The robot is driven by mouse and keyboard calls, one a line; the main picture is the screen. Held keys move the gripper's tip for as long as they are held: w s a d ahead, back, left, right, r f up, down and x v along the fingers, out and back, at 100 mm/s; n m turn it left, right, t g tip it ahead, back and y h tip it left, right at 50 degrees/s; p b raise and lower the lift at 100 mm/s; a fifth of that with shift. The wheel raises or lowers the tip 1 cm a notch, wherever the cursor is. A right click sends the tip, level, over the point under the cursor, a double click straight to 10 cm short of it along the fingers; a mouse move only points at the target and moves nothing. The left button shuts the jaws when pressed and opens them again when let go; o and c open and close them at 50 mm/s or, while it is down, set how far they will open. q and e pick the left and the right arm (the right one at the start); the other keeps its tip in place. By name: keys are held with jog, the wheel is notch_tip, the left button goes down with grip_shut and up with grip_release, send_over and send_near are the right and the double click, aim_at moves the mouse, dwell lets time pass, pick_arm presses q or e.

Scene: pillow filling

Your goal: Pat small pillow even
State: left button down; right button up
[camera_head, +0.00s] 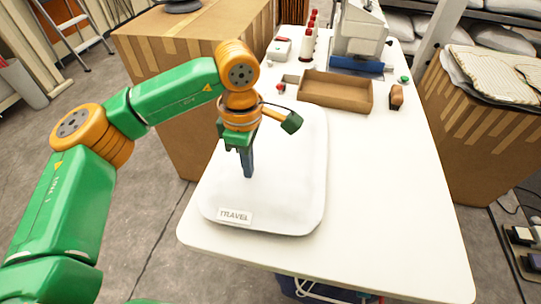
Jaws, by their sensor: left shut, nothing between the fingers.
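The small white pillow (285,190) lies flat on the left part of the white table (385,215). It has rounded corners and a label at its near edge. My left gripper (248,172) points down over the pillow's left half, with its fingers shut and empty. The fingertips are at or just above the pillow's surface; I cannot tell if they touch. The gripper and wrist hide part of the pillow's far left side. My right gripper is not in view.
A brown open tray (336,104), a brown brush-like object (396,97) and a sewing machine (358,35) stand toward the table's far end, with red-topped spools (307,42) nearby. Cardboard boxes flank the table. The table's right front is clear.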

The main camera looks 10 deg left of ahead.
pick_arm(q)
jog(key=shift+f+b, duration=0.5)
jog(key=shift+f, duration=0.4)
notch_tip(320, 180, up, 5)
jog(key=p, duration=0.4)
jog(key=shift+r, duration=0.15)
notch_tip(320, 180, up, 5)
jog(key=p, duration=0.3)
jog(key=shift+f+p, duration=0.2)
jog(key=shift+p, duration=0.15)
